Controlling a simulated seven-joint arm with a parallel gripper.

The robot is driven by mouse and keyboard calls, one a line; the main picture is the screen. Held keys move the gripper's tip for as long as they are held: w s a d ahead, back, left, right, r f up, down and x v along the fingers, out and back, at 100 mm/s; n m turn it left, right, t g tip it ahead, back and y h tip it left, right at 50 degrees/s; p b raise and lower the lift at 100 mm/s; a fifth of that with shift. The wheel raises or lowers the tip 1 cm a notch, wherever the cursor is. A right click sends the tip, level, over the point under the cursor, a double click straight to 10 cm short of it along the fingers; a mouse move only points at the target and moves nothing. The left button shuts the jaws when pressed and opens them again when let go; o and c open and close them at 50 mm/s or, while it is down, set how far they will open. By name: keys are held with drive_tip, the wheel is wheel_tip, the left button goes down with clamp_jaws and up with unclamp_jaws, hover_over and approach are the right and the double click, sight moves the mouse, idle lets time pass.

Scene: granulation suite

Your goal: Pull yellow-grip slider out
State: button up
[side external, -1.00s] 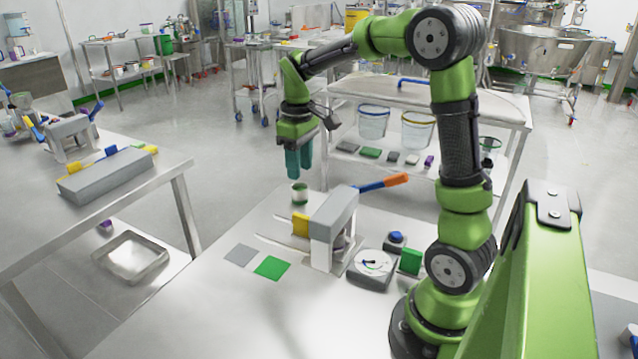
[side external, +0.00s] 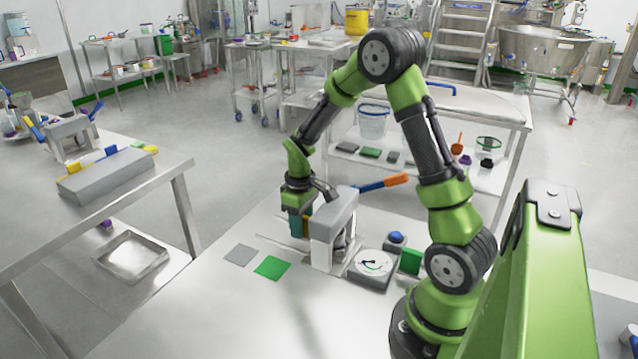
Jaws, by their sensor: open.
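My gripper (side external: 300,226) points down at the left side of a grey press-like fixture (side external: 334,222) with an orange-and-blue lever (side external: 383,183). Its teal fingers are low beside the fixture, and the gripper is open. The yellow grip at the fixture's left side is hidden behind the fingers. I cannot tell whether the fingers touch it. A flat rail (side external: 276,242) shows to the left of the fingers.
A grey square (side external: 239,255) and a green square (side external: 272,267) lie on the table in front. A dial gauge (side external: 372,264), a blue button (side external: 396,237) and a green block (side external: 411,261) stand right of the fixture. The front table is clear.

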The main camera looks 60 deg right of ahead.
drive_tip(key=shift+f, duration=0.3)
clamp_jaws()
drive_tip(key=w, duration=1.2)
drive_tip(key=shift+w+r, duration=0.1)
drive_tip(key=shift+w, duration=0.25)
unclamp_jaws()
drive_tip(key=shift+s, duration=0.1)
